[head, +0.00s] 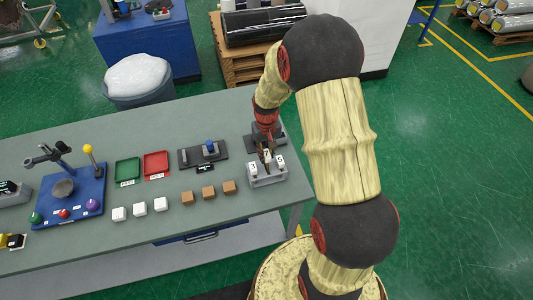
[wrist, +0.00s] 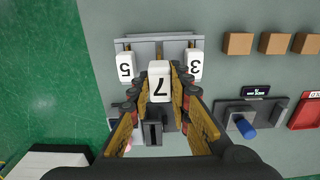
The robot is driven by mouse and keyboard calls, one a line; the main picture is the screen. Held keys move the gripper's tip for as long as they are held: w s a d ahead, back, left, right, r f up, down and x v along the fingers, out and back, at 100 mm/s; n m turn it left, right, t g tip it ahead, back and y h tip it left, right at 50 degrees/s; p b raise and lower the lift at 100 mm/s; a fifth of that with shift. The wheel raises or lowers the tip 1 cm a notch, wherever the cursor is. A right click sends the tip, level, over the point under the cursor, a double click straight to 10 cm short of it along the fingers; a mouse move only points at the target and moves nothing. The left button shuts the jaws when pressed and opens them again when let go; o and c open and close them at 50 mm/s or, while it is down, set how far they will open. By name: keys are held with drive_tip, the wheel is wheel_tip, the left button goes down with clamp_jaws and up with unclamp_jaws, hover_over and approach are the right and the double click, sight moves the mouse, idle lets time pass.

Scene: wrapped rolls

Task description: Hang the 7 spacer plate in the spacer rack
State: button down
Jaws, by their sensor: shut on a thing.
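The white 7 spacer plate (wrist: 159,84) is upright between the fingers of my gripper (wrist: 161,72), which is shut on it. The grey spacer rack (wrist: 158,42) is just beyond, with the white 5 plate (wrist: 125,67) on the left and the white 3 plate (wrist: 195,65) on the right. The 7 plate lines up with the middle gap between them and looks nearer to the camera. In the head view my gripper (head: 266,151) is at the rack (head: 268,181) near the table's right end. I cannot tell whether the 7 plate touches the rack.
Brown blocks (head: 208,192) and white blocks (head: 140,209) stand left of the rack. A dark fixture with a blue knob (head: 210,148), a red tray (head: 156,163) and a green tray (head: 128,171) are behind them. The table's right edge is close to the rack.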

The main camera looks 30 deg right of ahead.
drive_tip(key=shift+f+b, duration=1.9)
drive_tip(key=shift+f, duration=1.35)
drive_tip(key=c, duration=1.7)
unclamp_jaws()
drive_tip(key=shift+o, duration=0.7)
wheel_tip(320, 180, up, 12)
drive_tip(key=shift+r, duration=0.1)
